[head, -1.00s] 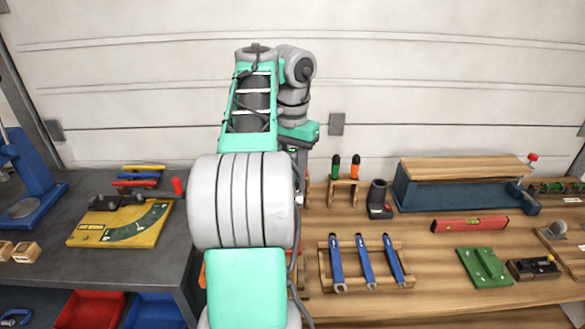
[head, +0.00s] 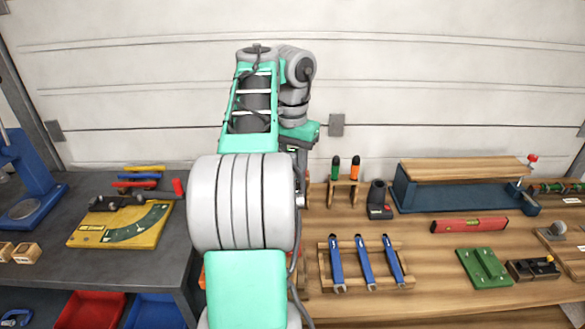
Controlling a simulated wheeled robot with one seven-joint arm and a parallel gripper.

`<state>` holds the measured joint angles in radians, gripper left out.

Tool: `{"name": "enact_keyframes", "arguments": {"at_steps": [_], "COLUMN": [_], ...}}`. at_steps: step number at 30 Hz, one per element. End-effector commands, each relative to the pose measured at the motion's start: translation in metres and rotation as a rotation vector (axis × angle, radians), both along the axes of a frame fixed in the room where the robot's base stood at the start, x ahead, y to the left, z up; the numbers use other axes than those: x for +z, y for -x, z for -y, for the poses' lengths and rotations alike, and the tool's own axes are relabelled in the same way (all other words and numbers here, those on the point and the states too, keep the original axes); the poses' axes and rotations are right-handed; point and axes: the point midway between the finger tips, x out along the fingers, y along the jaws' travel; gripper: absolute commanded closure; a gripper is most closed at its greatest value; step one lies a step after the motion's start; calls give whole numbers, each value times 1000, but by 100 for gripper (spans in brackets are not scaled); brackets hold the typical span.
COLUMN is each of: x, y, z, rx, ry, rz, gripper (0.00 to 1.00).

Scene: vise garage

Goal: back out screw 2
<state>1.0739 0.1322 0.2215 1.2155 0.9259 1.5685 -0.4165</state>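My arm stands in the middle of the head view and hides much of the bench behind it. The hand end of my gripper (head: 298,146) shows only as a small dark part below the teal wrist. Its fingers are hidden behind my arm, so I cannot see whether they hold anything. No screw can be made out, and I cannot tell which thing carries screw 2. Two screwdrivers, one green-handled (head: 336,167) and one orange-handled (head: 355,167), stand in a small wooden rack (head: 343,192). A dark holder (head: 378,196) with a red spot stands right of the rack.
Three blue wrenches (head: 367,262) lie on a wooden rack. A blue trough with a wooden board (head: 465,168), a red level (head: 470,225), a green block (head: 484,267) and a plane (head: 532,269) are at right. A yellow angle board (head: 120,226) lies on the left grey bench.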

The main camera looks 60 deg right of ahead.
Motion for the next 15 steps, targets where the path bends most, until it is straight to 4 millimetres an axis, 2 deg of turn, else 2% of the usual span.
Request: {"name": "enact_keyframes", "arguments": {"at_steps": [1,6,15], "x": [-5,-2,29], "y": [0,0,0], "z": [-2,-2,-1], "rx": [1,1,0], "ry": [-12,-12,-6], "rz": [-4,-4,-1], "gripper": [100,100,100]}}
